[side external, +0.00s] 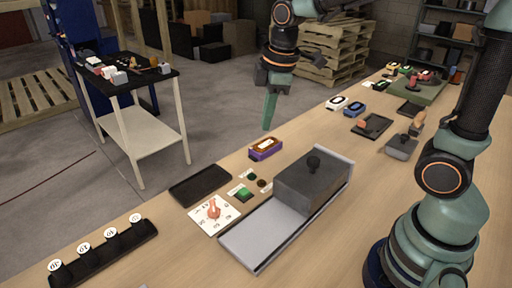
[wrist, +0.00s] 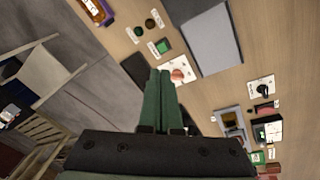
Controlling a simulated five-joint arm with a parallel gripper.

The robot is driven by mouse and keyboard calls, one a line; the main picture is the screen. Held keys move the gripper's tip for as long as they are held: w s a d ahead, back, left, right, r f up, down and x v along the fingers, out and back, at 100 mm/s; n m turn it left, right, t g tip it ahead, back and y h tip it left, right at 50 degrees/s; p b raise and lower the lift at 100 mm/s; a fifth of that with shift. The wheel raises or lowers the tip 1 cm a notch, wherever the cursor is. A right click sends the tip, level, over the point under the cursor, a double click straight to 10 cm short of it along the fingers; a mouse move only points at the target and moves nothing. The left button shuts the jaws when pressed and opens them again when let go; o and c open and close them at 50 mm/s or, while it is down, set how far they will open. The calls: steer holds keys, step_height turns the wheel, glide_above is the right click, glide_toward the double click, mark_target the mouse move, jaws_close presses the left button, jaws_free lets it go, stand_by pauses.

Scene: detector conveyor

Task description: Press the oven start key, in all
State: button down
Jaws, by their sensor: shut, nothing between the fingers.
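A green square key (side external: 241,193) sits on a pale label on the bench, left of the grey box; I take it for the oven start key. It also shows in the wrist view (wrist: 163,46), past my fingertips and apart from them. The oven seems to be the grey box (side external: 325,190) with a black knob, standing on a pale metal bed. My gripper (side external: 268,127) is shut and empty, pointing down in the air near the bench's far edge, behind the purple device. In the wrist view its green fingers (wrist: 159,75) lie together.
A dial card with a red pointer (side external: 214,211) and a black tray (side external: 200,185) lie left of the key. Two small round dark lamps or buttons (side external: 251,175) sit just behind it. A purple device (side external: 265,149) stands beyond. A numbered black rack (side external: 103,254) is at front left.

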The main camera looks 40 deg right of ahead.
mark_target(245, 192)
steer(key=w+a+f+n+g, duration=0.2)
steer(key=w+f+n, duration=0.3)
steer(key=f+n, duration=0.1)
steer(key=shift+a+f+n, duration=0.3)
steer(key=shift+a+n, duration=0.05)
steer(key=shift+n, duration=0.25)
step_height(245, 192, down, 14)
stand_by(0.4)
steer(key=shift+f, duration=1.15)
steer(key=shift+r, duration=0.15)
step_height(245, 192, up, 15)
steer(key=shift+w, duration=0.3)
